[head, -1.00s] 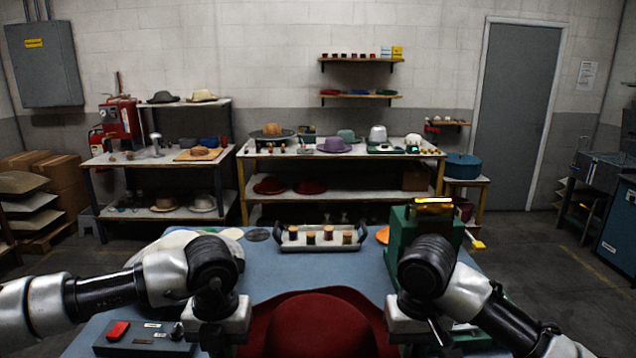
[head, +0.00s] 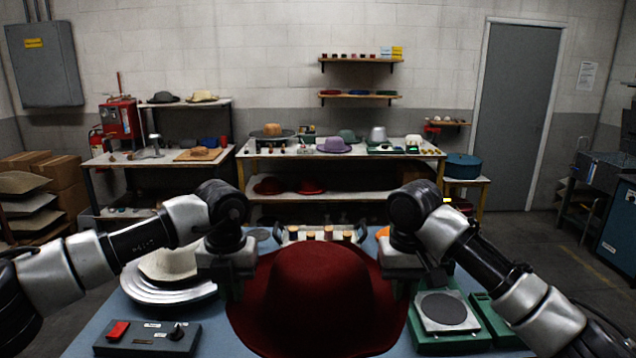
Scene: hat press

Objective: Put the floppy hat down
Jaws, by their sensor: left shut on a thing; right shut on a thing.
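The dark red floppy hat (head: 318,300) is in the lower middle of the head view, crown up, with its wide brim spread around it. My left gripper (head: 237,288) is shut on the left side of the brim. My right gripper (head: 399,286) is shut on the right side of the brim. The fingertips are partly hidden against the brim. The hat covers the middle of the blue table (head: 98,316). I cannot tell whether there is a gap beneath it.
A silver stepped form with a cream piece (head: 168,277) stands left of the hat. A grey control box with a red button (head: 150,338) is at the front left. A green base with a dark disc (head: 444,309) is right of the hat. A tray of spools (head: 318,234) lies behind.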

